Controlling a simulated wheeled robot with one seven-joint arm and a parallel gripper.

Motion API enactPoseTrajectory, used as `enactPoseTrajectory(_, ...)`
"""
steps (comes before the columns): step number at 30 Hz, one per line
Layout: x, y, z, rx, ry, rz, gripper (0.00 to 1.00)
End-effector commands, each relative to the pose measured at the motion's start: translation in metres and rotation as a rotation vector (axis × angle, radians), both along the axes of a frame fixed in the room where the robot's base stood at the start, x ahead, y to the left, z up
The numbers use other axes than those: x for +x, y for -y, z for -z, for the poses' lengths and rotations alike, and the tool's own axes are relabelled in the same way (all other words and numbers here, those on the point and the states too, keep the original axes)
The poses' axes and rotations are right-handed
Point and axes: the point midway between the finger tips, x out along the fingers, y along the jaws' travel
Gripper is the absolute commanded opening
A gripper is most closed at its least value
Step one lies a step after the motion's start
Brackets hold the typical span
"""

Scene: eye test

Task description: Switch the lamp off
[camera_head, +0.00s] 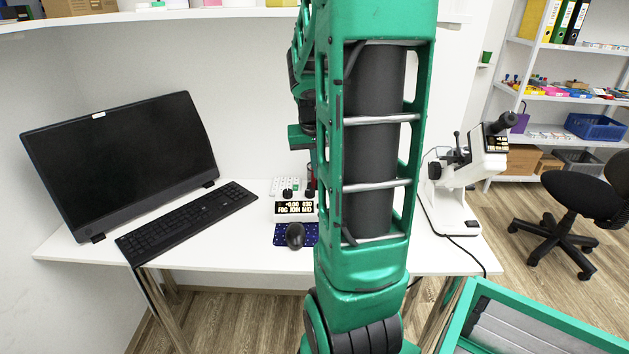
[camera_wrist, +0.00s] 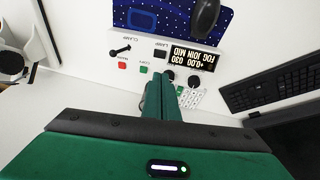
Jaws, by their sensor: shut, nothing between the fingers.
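A white control panel (camera_wrist: 140,52) shows in the wrist view, with upside-down labels. A small dark switch (camera_wrist: 160,54) sits by the label that appears to read LAMP; its position is too small to tell. Beside it are a black lever (camera_wrist: 120,50) by the label CLAMP, a red button (camera_wrist: 122,65), a green button (camera_wrist: 143,69) and a lit display (camera_wrist: 192,58). My gripper (camera_wrist: 163,88) is shut and empty, its fingertips appearing close to the panel's lower edge; contact cannot be told. In the head view, the display (camera_head: 294,208) shows beside my arm, which hides my gripper.
A mouse (camera_head: 295,235) lies on a blue mat (camera_head: 281,240) in front of the display. A keyboard (camera_head: 186,222) and a monitor (camera_head: 120,160) stand left. A white optical instrument (camera_head: 452,190) stands right.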

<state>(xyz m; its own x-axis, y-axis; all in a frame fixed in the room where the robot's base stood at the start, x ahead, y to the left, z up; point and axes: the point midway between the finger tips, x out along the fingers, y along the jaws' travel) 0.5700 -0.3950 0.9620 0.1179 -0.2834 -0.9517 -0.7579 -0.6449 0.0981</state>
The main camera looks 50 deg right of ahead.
Motion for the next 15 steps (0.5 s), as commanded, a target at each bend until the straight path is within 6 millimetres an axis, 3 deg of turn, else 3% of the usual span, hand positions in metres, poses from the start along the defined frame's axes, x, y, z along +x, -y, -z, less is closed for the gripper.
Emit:
enactPoseTrajectory(4, -0.0011, -0.0023, -0.0096, -0.001, 0.002, 0.0, 0.0)
enactPoseTrajectory(15, -0.0015, -0.0034, -0.011, 0.001, 0.0, -0.001, 0.0)
